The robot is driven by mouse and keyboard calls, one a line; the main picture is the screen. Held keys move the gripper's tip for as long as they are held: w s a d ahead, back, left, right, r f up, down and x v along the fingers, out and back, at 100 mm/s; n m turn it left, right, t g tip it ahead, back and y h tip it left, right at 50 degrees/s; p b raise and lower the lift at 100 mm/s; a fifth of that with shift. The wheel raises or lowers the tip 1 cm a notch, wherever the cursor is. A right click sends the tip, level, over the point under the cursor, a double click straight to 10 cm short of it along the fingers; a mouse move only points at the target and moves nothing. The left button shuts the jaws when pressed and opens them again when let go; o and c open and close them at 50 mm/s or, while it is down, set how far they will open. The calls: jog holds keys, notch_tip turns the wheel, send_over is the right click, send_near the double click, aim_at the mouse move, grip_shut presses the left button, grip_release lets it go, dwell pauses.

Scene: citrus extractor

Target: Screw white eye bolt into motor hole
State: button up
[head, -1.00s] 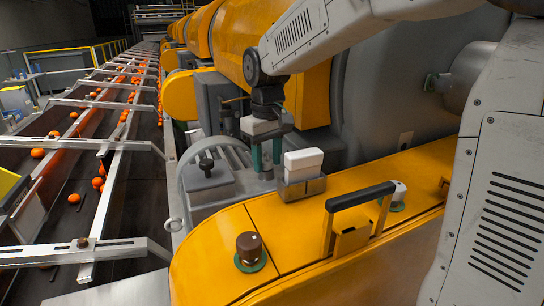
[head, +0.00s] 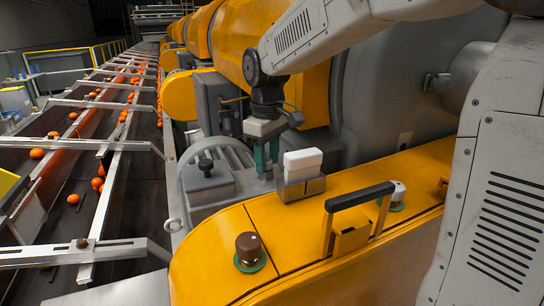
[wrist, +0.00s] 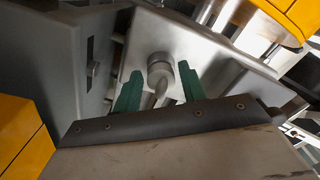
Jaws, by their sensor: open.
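My gripper (head: 266,168) points down over the grey motor (head: 232,158), with its green fingers apart. In the wrist view, the open fingers of my gripper (wrist: 160,92) stand on either side of a pale grey round-headed piece with a narrow part below, which looks like the eye bolt (wrist: 160,72). It stands at a flat metal face, and I see no finger closed on it. Whether its thread sits in the motor hole is hidden. In the head view the fingers cover this spot.
A white block (head: 303,160) in a metal holder (head: 301,188) stands just right of my fingers. The yellow cover (head: 210,255) in front carries a brown knob (head: 248,246) and a black handle (head: 360,196). A conveyor with oranges (head: 37,154) runs left.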

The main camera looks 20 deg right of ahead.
jog(key=shift+n, duration=0.9)
jog(key=shift+d+n, duration=0.1)
jog(key=shift+n, duration=0.7)
jog(key=shift+w+n, duration=0.1)
jog(key=shift+n, duration=0.8)
jog(key=c, duration=0.5)
jog(key=shift+m, duration=0.9)
jog(key=shift+c, duration=0.2)
